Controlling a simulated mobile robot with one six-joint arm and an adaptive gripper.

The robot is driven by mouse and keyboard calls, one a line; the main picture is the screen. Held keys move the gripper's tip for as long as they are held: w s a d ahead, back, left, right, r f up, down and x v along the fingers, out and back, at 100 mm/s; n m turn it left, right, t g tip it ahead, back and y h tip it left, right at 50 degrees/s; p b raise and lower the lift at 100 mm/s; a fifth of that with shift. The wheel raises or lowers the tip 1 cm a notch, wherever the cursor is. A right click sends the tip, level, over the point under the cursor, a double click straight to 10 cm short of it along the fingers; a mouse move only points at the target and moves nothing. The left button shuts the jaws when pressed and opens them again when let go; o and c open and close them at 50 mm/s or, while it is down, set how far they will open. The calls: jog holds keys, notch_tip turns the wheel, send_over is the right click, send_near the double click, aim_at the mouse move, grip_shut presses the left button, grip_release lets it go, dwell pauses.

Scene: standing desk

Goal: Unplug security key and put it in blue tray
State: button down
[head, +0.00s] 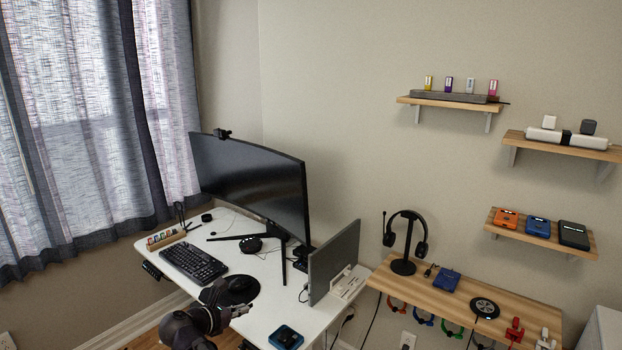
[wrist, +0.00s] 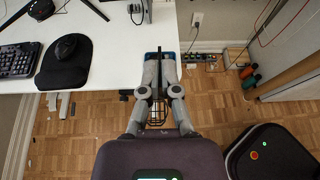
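My gripper (wrist: 161,62) is over the desk's front edge in the wrist view. Its two grey fingers are close together with a narrow dark strip between them; I cannot tell whether that is a gap or a thin held object. A small blue-rimmed tray (head: 286,337) with dark contents lies on the white desk, and its blue edge shows beyond the fingertips in the wrist view (wrist: 150,55). In the head view my gripper (head: 240,312) is left of this tray. Several coloured sticks stand in a grey hub (head: 455,97) on the upper shelf. I cannot tell which thing is the security key.
The white desk (head: 262,312) holds a monitor (head: 255,180), keyboard (head: 193,263), mouse pad (head: 238,291) and an upright grey screen (head: 333,262). A wooden shelf at right carries a headset (head: 405,243) and a blue box (head: 447,280). Cables hang below it.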

jog(key=w+d+f+b, duration=1)
jog(key=w+f+b, duration=0.3)
jog(key=shift+d, duration=0.35)
jog(key=shift+s+f, duration=0.1)
jog(key=shift+f, duration=0.05)
jog(key=shift+f+b, duration=2.85)
jog(key=shift+b, duration=0.2)
